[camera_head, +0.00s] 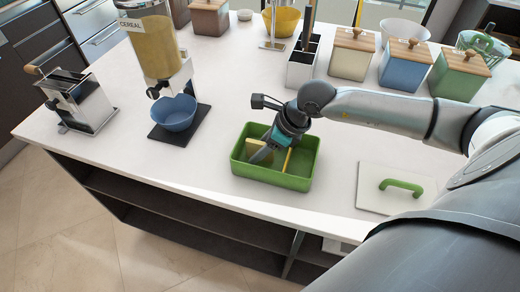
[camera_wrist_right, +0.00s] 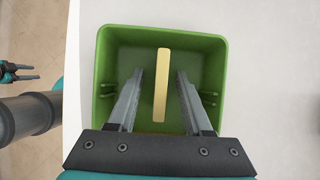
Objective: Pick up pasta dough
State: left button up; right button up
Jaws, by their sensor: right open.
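The pasta dough (camera_wrist_right: 161,85) is a pale yellow bar inside a green rectangular container (camera_wrist_right: 212,50). In the wrist view it lies between the two fingers of my right gripper (camera_wrist_right: 159,74), with a gap on each side. In the head view my right gripper (camera_head: 262,154) reaches down into the green container (camera_head: 240,172), open, and partly hides the yellow dough (camera_head: 255,148). Whether the fingers are level with the dough is hard to tell. My left gripper (camera_wrist_right: 22,73) shows at the left edge of the wrist view, away from the container, its fingers apart and empty.
A white lid with a green handle (camera_head: 402,186) lies right of the container. Several canisters line the back. The white counter (camera_head: 215,195) is clear in front.

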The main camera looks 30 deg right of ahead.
jog(key=shift+c, duration=0.3)
grip_shut()
dwell(0.4)
